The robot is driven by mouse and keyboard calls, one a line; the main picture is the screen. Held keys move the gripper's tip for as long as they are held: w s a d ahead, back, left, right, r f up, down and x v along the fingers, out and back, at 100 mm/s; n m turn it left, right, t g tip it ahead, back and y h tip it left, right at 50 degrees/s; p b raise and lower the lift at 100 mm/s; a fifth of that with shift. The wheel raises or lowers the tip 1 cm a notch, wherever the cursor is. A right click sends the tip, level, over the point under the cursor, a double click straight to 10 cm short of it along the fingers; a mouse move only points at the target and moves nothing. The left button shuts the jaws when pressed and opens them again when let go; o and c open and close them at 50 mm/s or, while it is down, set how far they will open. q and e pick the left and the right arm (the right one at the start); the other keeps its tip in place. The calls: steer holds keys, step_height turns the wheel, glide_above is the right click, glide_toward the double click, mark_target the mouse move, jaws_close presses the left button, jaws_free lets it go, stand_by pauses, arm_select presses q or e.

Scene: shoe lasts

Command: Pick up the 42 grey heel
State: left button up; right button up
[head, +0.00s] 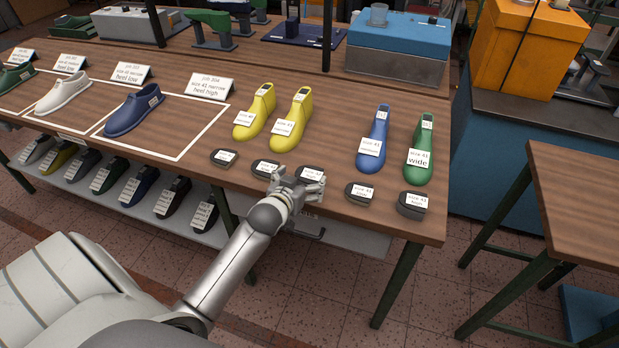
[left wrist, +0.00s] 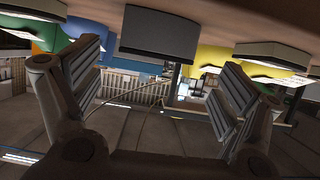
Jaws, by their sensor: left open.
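Several dark grey heels with white labels stand in a row along the table's front edge in the head view. My left gripper (head: 299,184) is open at that edge, just in front of the middle heel (head: 312,173) and partly covering it. In the left wrist view, which looks upside down, a grey heel (left wrist: 158,34) lies ahead between the two spread fingers, apart from them. Two other heels (head: 360,194) (head: 412,204) stand to the right, and two (head: 265,168) (head: 224,158) to the left. Their small labels are hard to read, so I cannot tell which is 42.
Yellow lasts (head: 291,120), a blue last (head: 373,138) and a green last (head: 420,150) stand behind the heels. Job cards and shoes (head: 134,111) are at the left. A lower shelf (head: 190,225) holds more lasts. A second table (head: 570,185) is at the right.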

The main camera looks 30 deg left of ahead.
mark_target(308, 174)
arm_select(q)
steer(key=shift+w+a, duration=0.15)
steer(key=shift+w, duration=0.3)
steer(key=shift+p+x, duration=0.65)
steer(key=shift+x, duration=1.5)
steer(key=c, duration=1.2)
